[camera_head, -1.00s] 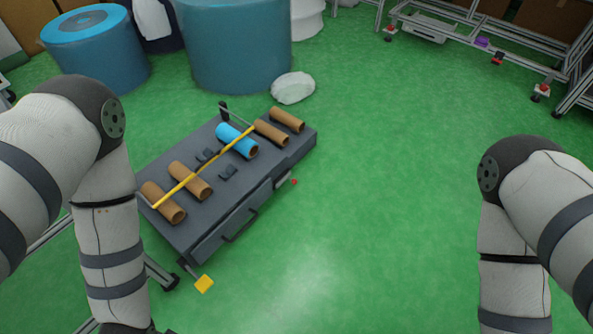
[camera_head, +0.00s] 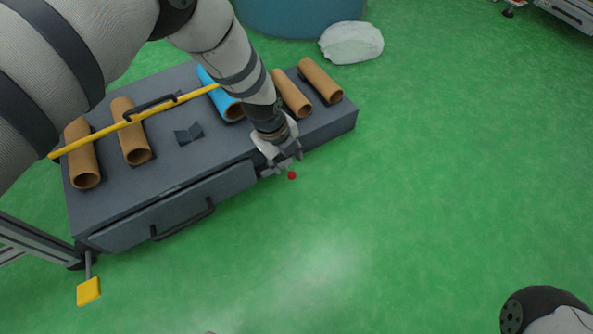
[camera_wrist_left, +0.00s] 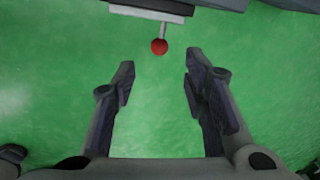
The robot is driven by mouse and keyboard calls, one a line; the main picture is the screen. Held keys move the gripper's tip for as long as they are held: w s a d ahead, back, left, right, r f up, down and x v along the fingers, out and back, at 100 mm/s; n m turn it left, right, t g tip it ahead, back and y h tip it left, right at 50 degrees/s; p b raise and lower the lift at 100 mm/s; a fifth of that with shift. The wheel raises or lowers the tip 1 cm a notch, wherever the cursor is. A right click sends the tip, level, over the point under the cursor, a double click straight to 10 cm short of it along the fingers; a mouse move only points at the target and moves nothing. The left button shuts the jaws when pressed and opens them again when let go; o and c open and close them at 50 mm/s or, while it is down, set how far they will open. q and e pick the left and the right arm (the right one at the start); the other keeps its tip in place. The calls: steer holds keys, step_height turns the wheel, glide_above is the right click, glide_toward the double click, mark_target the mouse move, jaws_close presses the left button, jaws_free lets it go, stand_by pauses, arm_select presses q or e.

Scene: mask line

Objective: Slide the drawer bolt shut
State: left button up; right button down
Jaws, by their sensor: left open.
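The drawer bolt shows as a red knob (camera_head: 291,175) at the front of the grey bench, just right of the drawer (camera_head: 180,208). In the left wrist view the red knob (camera_wrist_left: 159,46) sits on a short pale stem below a light plate. My left gripper (camera_head: 283,162) is at the bench front, close to the knob. In the left wrist view my left gripper (camera_wrist_left: 159,80) is open, with the knob slightly beyond the fingertips and between their lines, apart from both. The bolt's body is mostly hidden behind my gripper in the head view. My right gripper is out of view.
Brown tubes (camera_head: 131,132) and a blue tube (camera_head: 220,100) lie on the bench top (camera_head: 170,165), with a yellow bar (camera_head: 135,119) across some. A yellow tag (camera_head: 89,291) hangs at the bench's front left. A white bag (camera_head: 351,43) lies behind. Green floor is clear in front.

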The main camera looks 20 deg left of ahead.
mark_target(291, 173)
arm_select(q)
steer(key=f+b, duration=0.1)
steer(key=f, duration=0.1)
steer(key=w+f+b, duration=0.1)
steer(key=f, duration=0.2)
steer(key=f+b, duration=0.1)
steer(key=f, duration=0.2)
steer(key=shift+w+d+b, duration=0.2)
steer(key=shift+d+b, duration=0.1)
steer(key=shift+d, duration=0.05)
jaws_close()
